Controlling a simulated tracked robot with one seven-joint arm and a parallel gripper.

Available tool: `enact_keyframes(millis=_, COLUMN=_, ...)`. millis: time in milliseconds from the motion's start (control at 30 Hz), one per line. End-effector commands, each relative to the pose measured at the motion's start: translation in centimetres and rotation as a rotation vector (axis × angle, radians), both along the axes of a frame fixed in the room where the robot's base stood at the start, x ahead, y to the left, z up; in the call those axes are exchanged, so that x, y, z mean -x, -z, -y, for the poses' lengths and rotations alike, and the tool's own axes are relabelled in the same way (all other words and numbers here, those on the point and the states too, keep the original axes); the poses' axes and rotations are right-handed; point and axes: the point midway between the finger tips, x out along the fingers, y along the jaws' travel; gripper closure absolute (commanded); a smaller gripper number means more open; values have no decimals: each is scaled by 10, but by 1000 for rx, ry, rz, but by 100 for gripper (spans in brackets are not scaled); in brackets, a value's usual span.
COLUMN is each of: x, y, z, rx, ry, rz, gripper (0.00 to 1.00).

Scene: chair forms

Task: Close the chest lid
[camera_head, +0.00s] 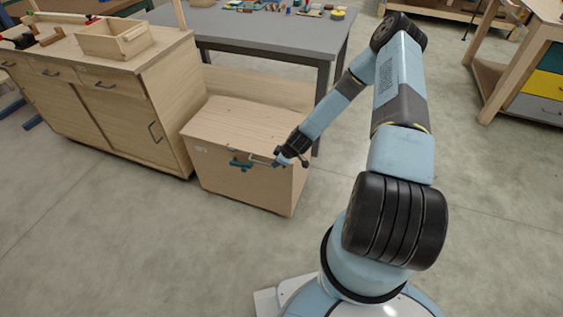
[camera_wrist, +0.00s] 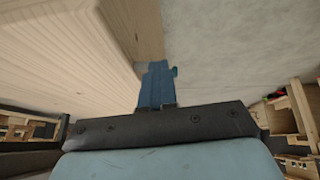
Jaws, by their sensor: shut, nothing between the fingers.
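The wooden chest (camera_head: 240,180) stands on the floor beside a cabinet. Its pale lid (camera_head: 250,122) lies over the top and looks flat; I cannot tell whether a small gap remains under its front edge. A teal fitting (camera_head: 240,164) shows on the upper front face. My gripper (camera_head: 281,161) is at the chest's upper front right edge, with contact unclear. In the wrist view, its blue fingers (camera_wrist: 156,86) are together and empty, with pale wood on the left. A bit of teal (camera_wrist: 174,71) shows just beyond them.
A wooden cabinet (camera_head: 130,110) with an open box (camera_head: 115,38) on top stands close on the left. A grey table (camera_head: 265,32) with small items is behind the chest, its leg (camera_head: 322,95) near the right side. The floor (camera_head: 120,240) in front is clear.

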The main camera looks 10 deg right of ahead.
Motion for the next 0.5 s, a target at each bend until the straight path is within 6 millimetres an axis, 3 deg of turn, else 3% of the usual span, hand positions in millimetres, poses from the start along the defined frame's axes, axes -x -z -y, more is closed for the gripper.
enact_keyframes(millis=33, x=8, y=13, z=-1, rx=2, ry=0, rz=-22, gripper=100)
enact_keyframes(millis=233, x=6, y=8, z=0, rx=2, ry=0, rz=-19, gripper=100)
enact_keyframes(millis=500, x=13, y=-34, z=4, rx=3, ry=-3, rz=8, gripper=100)
